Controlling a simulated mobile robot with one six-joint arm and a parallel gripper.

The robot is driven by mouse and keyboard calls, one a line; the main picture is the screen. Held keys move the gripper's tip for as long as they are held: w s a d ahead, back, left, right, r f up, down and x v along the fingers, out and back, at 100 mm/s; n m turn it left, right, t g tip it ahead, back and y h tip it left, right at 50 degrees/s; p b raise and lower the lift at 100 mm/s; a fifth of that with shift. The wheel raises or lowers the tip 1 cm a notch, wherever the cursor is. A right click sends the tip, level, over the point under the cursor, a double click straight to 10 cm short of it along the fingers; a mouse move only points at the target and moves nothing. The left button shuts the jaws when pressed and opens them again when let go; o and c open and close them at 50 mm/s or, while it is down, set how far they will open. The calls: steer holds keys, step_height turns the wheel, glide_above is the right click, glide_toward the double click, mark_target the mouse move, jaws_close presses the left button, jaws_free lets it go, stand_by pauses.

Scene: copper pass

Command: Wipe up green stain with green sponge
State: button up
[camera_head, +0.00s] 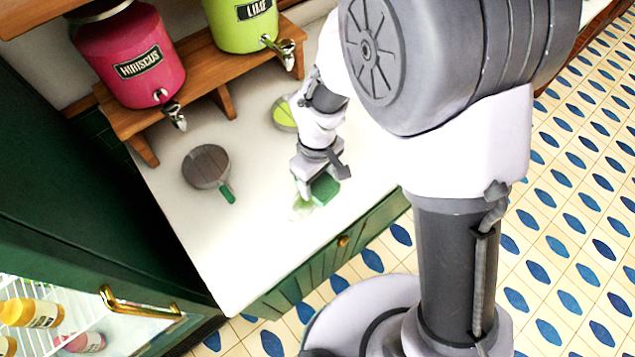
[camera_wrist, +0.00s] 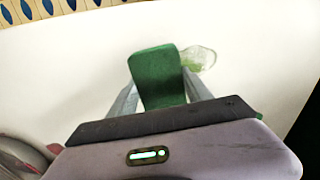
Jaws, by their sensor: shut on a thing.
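The green sponge (camera_head: 325,189) is held between the fingers of my gripper (camera_head: 306,188), low over the white counter near its front edge. In the wrist view the sponge (camera_wrist: 157,76) stands up between the two grey fingers of my gripper (camera_wrist: 153,98). A pale green stain (camera_head: 301,208) lies on the counter just in front of the gripper. The stain (camera_wrist: 197,58) also shows in the wrist view beside the sponge, partly hidden by it. I cannot tell whether the sponge touches the counter.
A green round thing (camera_head: 284,113) lies behind my arm. A wooden shelf (camera_head: 143,122) holds pink and lime dispensers. A fridge with a brass handle (camera_head: 140,303) stands at left.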

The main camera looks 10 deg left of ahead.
mark_target(316, 182)
steer(key=shift+s+a+r+p, duration=0.15)
steer(key=shift+r+p, duration=0.15)
steer(key=shift+r, duration=0.2)
steer(key=shift+s+r+p, duration=0.15)
steer(key=shift+r+p, duration=0.15)
steer(key=shift+r, duration=0.2)
steer(key=shift+w+r+p, duration=0.15)
steer(key=shift+r+p, duration=0.45)
steer(key=shift+r, duration=0.15)
steer(key=shift+r+p, duration=1.05)
steer(key=shift+r, duration=0.25)
